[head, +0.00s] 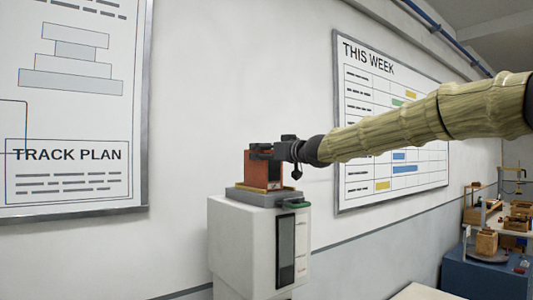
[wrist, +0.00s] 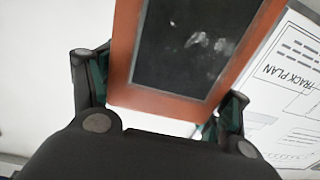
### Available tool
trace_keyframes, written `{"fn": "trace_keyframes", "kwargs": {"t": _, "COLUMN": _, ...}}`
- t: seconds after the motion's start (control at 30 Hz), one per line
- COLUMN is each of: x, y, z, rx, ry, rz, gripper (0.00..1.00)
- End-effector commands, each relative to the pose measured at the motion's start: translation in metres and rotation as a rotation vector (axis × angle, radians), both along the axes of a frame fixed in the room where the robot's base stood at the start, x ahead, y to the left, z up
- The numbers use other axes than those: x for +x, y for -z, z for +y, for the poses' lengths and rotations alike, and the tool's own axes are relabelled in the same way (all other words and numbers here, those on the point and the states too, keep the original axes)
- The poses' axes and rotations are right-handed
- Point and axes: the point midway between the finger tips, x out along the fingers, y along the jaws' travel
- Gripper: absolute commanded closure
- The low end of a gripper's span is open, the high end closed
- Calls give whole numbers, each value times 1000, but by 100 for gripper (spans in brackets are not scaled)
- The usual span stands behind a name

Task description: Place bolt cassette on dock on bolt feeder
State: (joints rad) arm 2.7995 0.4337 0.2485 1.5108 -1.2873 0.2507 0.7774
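The bolt cassette (head: 258,172) is an orange-brown block with a dark front panel. In the head view it stands upright at the dock (head: 262,198), a grey plate on top of the white bolt feeder (head: 233,245). Its lower edge appears to meet the dock; I cannot tell whether a small gap is left. My gripper (head: 266,152) is at the cassette's upper part, coming from the right. In the wrist view the cassette (wrist: 157,97) lies between my gripper's two green-padded fingers (wrist: 165,100), which appear shut on it. The cassette's far end is out of that view.
A green tab (head: 296,205) sticks out at the dock's front right. The feeder has a dark window (head: 286,250). Wall boards hang left (head: 75,110) and behind my arm (head: 390,170). A blue bench (head: 485,275) with wooden items stands far right. A pale surface (head: 420,292) shows at the bottom.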

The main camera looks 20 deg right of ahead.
Motion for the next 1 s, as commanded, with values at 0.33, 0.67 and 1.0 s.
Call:
{"fn": "trace_keyframes", "kwargs": {"t": 0.33, "x": 0, "y": 0, "z": 0, "rx": 0, "ry": 0, "rz": 0, "gripper": 5}}
{"fn": "trace_keyframes", "kwargs": {"t": 0.67, "x": -15, "y": -2, "z": -6, "rx": 2, "ry": 0, "rz": 0, "gripper": 5}}
{"fn": "trace_keyframes", "kwargs": {"t": 1.0, "x": -60, "y": -1, "z": -25, "rx": 4, "ry": 0, "rz": 1, "gripper": 5}}
